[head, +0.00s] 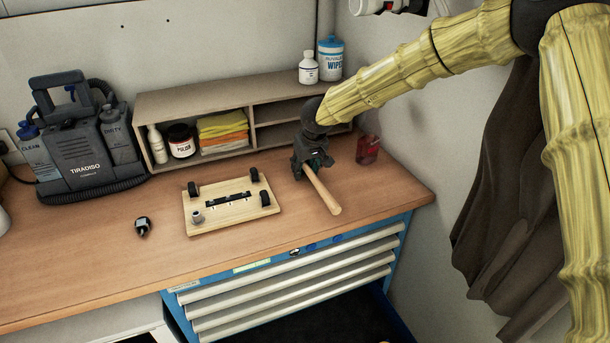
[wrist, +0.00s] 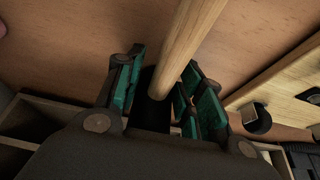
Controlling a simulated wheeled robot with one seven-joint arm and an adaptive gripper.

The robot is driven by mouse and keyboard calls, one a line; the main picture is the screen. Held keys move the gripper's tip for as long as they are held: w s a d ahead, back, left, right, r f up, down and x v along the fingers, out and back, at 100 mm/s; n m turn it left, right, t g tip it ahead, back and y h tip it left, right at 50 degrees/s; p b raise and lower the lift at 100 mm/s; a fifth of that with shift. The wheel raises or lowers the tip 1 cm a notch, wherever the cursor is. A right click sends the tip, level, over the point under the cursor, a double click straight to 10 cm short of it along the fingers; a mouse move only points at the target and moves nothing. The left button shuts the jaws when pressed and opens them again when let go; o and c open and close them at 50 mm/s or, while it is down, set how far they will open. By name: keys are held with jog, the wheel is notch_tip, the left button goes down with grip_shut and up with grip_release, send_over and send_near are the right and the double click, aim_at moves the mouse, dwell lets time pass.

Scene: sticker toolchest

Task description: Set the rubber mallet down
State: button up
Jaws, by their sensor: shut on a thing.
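The rubber mallet's pale wooden handle (head: 322,191) sticks out from my gripper (head: 311,163) toward the front of the wooden bench top (head: 385,203). My gripper points down over the right part of the bench, in front of the shelf. In the wrist view the handle (wrist: 190,42) runs up and away between the green-padded fingers of my gripper (wrist: 160,92). The fingers are shut around a dark part at the handle's near end. The mallet's head is mostly hidden by my gripper. I cannot tell whether the mallet touches the bench.
A wooden board (head: 232,204) with black casters lies left of the mallet. A red transparent cup (head: 368,150) stands close to the right of my gripper. A wooden shelf (head: 190,101) stands behind. A small dark item (head: 143,227) lies further left. The front bench between board and right edge is clear.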

aim_at(311, 171)
jog(key=shift+f, duration=0.15)
dwell(0.3)
jog(key=o, duration=1.3)
jog(key=shift+f, duration=0.1)
jog(key=shift+s+r+p, duration=0.1)
jog(key=shift+r+p, duration=0.2)
jog(key=shift+r, duration=0.15)
jog(key=p+v, duration=0.8)
jog(key=v, duration=0.1)
jog(key=shift+p, duration=0.3)
jog(key=shift+p+v, duration=0.55)
jog(key=shift+v, duration=0.65)
jog(key=shift+f, duration=0.1)
